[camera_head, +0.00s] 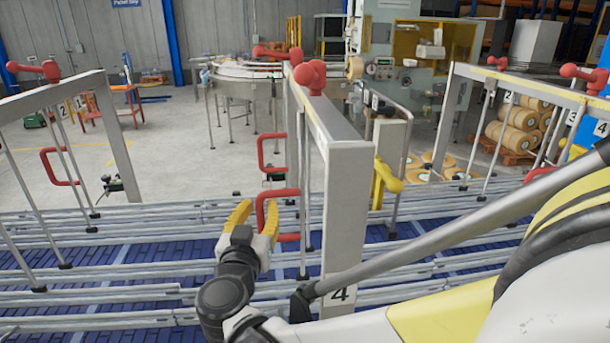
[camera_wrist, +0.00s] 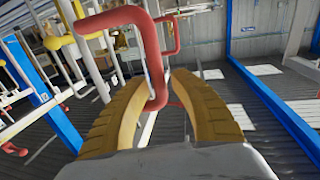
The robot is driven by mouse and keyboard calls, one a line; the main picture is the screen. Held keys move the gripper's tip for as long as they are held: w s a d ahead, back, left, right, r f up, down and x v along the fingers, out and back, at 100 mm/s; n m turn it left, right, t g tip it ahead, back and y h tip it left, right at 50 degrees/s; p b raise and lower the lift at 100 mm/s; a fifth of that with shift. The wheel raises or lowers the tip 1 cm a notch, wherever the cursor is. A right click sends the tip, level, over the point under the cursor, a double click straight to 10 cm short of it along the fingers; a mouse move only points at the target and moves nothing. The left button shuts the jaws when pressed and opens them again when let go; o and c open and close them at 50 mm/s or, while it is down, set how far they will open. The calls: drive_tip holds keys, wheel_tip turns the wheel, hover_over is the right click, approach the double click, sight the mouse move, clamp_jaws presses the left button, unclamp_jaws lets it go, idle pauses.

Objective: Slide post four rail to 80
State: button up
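The grey post marked 4 (camera_head: 345,220) stands in the near middle, with a long top beam running back from it. A red knob (camera_head: 312,76) sits on top of the beam. A red D-shaped handle (camera_head: 287,193) is on the post's left side, beside a thin upright rod. My gripper (camera_head: 256,212) is open at this handle, its yellow fingers apart. In the wrist view, the red handle (camera_wrist: 148,45) passes between the two fingers (camera_wrist: 157,85), closer to the left one. I cannot tell whether a finger touches it. Any scale reading is not legible.
Silver guide rails (camera_head: 120,255) run across blue conveyor belts. A yellow handle (camera_head: 386,183) sticks out right of the post. A similar post frame (camera_head: 112,145) stands left, with another red handle (camera_head: 60,167). A further frame (camera_head: 455,110) stands right. My arm fills the lower right.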

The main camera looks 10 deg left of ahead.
clamp_jaws()
drive_tip(key=shift+w+f+b, duration=0.15)
drive_tip(key=shift+w+b, duration=0.15)
drive_tip(key=shift+b, duration=0.1)
drive_tip(key=shift+w, duration=0.5)
drive_tip(key=shift+o, duration=2)
unclamp_jaws()
drive_tip(key=shift+s+a, duration=0.1)
drive_tip(key=shift+s, duration=0.1)
drive_tip(key=shift+o, duration=0.2)
drive_tip(key=shift+s, duration=0.1)
drive_tip(key=shift+w, duration=0.2)
